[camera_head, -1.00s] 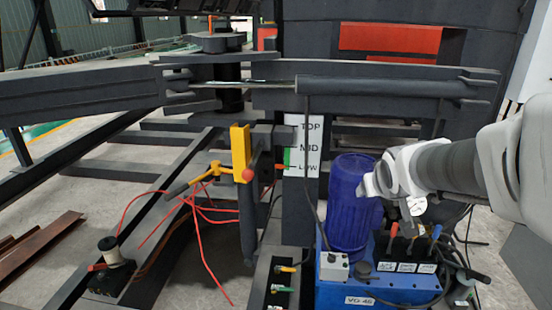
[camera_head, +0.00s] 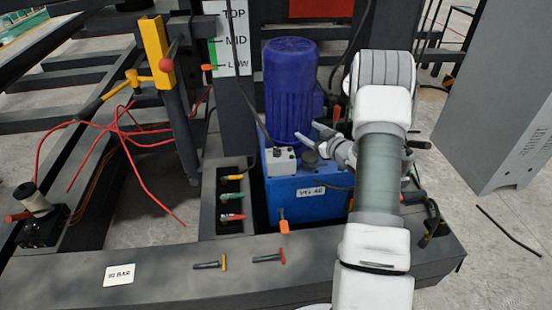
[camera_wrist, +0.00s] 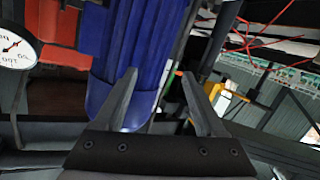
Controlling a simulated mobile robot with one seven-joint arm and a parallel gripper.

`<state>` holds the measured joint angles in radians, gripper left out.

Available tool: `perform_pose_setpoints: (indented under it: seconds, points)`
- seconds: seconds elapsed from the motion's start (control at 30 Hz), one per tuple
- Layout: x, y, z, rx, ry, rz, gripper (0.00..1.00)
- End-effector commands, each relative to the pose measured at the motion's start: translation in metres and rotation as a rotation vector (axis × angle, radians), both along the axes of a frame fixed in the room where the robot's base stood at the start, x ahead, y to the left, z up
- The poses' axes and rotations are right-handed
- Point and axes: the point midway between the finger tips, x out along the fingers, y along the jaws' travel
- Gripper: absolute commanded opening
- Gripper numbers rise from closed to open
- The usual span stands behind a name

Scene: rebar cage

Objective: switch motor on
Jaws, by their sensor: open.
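The blue ribbed motor (camera_head: 290,95) stands upright on the blue power unit (camera_head: 297,200). A small white switch box (camera_head: 281,161) with a dark knob sits at the front left of that unit's top. My gripper (camera_head: 318,134) is just right of the motor's lower part, its fingers pointing left, above and to the right of the switch box. In the wrist view the motor (camera_wrist: 135,55) fills the space beyond my gripper (camera_wrist: 160,78), whose fingers are apart with nothing between them. The switch box cannot be made out there.
A dark beam (camera_head: 150,270) with small levers runs across the front. Coloured valve handles (camera_head: 232,196) stand left of the power unit. A grey cabinet (camera_head: 495,100) stands right. A round gauge (camera_wrist: 14,48) shows in the wrist view.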

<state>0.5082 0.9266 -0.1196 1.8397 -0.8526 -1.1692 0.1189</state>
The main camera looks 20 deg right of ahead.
Motion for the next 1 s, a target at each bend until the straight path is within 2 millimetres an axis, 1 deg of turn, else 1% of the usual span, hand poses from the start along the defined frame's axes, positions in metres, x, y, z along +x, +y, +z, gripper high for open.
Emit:
perform_pose_setpoints:
  seconds: [0.03,0.1,0.2,0.3,0.33,0.4,0.5,0.57,0.63,0.77,1.0]
  points:
    - [-0.007,-0.002,-0.037,0.030,-0.013,0.026,0.72]
    - [-0.017,0.000,-0.066,0.069,-0.043,0.066,0.72]
    - [-0.033,0.003,-0.099,0.124,-0.082,0.114,0.72]
    - [-0.046,0.006,-0.122,0.168,-0.114,0.151,0.72]
    - [-0.050,0.007,-0.127,0.180,-0.121,0.159,0.72]
    - [-0.056,0.009,-0.136,0.200,-0.136,0.174,0.72]
    - [-0.060,0.011,-0.141,0.216,-0.148,0.186,0.72]
    - [-0.058,0.012,-0.142,0.219,-0.152,0.190,0.72]
    - [-0.052,0.015,-0.142,0.221,-0.153,0.192,0.72]
    - [-0.032,0.024,-0.143,0.220,-0.154,0.193,0.72]
    - [0.017,0.044,-0.144,0.220,-0.153,0.192,0.72]
